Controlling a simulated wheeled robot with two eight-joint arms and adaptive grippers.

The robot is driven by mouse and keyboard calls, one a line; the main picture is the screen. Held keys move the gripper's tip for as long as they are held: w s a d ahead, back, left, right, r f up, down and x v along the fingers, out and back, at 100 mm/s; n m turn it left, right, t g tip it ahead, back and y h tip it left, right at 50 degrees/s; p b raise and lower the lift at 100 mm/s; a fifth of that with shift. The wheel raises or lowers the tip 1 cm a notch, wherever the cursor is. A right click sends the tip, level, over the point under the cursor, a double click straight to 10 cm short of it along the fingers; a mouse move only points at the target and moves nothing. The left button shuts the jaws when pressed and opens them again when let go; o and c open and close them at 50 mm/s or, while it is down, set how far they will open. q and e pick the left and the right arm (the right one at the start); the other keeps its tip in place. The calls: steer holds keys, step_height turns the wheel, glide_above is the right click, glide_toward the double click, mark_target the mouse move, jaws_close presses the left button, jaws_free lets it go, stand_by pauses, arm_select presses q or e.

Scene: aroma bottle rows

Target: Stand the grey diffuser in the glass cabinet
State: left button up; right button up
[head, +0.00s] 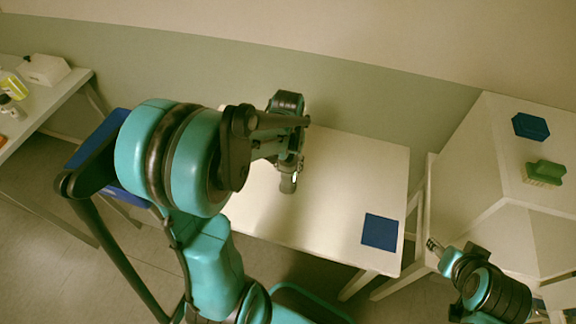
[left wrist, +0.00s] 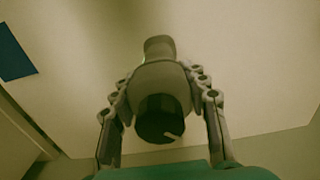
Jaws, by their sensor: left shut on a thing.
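My left gripper (head: 289,168) is shut on the grey diffuser (head: 288,185), over the white table (head: 335,185). In the left wrist view the diffuser (left wrist: 160,78) sits between the two fingers (left wrist: 160,95), with its dark end toward the camera and its narrower pale end away. Whether it touches the table is unclear. My right gripper (head: 433,245) is at the lower right, beside the table's right edge; its fingers are too small to read. I cannot make out a glass cabinet for certain; a pale, box-like unit (head: 490,130) stands at the right.
A dark blue square (head: 380,231) lies on the table's front right corner and shows in the left wrist view (left wrist: 14,52). A blue block (head: 530,126) and a green brush (head: 545,173) sit on the right unit. Bottles and a white box (head: 45,69) stand on the left table.

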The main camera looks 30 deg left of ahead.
arm_select(q)
steer(key=shift+f, duration=0.25)
steer(key=o, duration=1.3)
steer(key=shift+r, duration=0.1)
steer(key=shift+c, duration=0.2)
steer(key=shift+r, duration=0.1)
